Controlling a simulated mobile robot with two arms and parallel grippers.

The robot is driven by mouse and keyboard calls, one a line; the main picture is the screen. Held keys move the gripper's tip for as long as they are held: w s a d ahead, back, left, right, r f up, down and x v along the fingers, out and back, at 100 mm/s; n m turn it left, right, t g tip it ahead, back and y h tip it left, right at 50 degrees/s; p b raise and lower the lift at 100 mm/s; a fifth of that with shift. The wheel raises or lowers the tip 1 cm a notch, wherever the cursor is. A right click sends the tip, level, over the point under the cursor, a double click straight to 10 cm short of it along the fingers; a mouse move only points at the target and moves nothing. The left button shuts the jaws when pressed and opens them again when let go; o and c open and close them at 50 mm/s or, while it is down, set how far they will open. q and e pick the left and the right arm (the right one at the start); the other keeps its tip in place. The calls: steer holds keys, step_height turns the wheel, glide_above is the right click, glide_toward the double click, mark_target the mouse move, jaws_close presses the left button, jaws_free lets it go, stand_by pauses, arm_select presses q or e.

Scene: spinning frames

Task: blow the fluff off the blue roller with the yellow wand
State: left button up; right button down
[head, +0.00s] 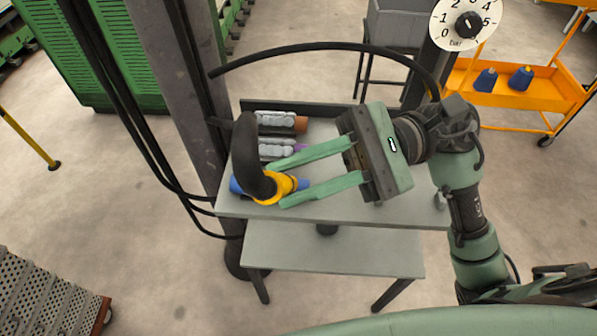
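My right gripper (279,187) reaches in from the right over the small grey table. Its two green fingers are part closed, one on each side of the yellow wand (285,187), and appear to press on it. A thick, curved black part (248,150) rises from the wand. The blue roller (236,185) lies on the table under the wand, at the front of several rollers. Its middle is hidden by the wand and fingers, so I cannot see fluff on it. My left gripper is not in view.
Behind the blue roller lie a purple-ended roller (277,149) and an orange-ended roller (276,122), both with grey wrapping or fluff. A grey column (178,80) stands left of the table (330,209). A black hose (320,47) arcs behind. A pressure dial (467,24) hangs at upper right.

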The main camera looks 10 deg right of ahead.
mark_target(293, 180)
steer(key=shift+w+d+f+b, duration=0.2)
steer(key=shift+w+f, duration=0.35)
steer(key=shift+f, duration=0.25)
steer(key=shift+w+d+f+b, duration=0.15)
steer(key=shift+w+f, duration=0.35)
steer(key=shift+f, duration=0.3)
steer(key=shift+w+a+r+p, duration=0.15)
steer(key=shift+a+r+p, duration=0.05)
steer(key=shift+a+p, duration=0.2)
steer(key=shift+w+a+p, duration=1.35)
steer(key=shift+a+p, duration=1.3)
steer(key=shift+a, duration=1.75)
steer(key=s+a+r+p, duration=0.1)
steer(key=s+r+p, duration=0.1)
steer(key=s+r, duration=0.3)
steer(key=shift+a+r, duration=0.35)
steer(key=shift+r, duration=0.9)
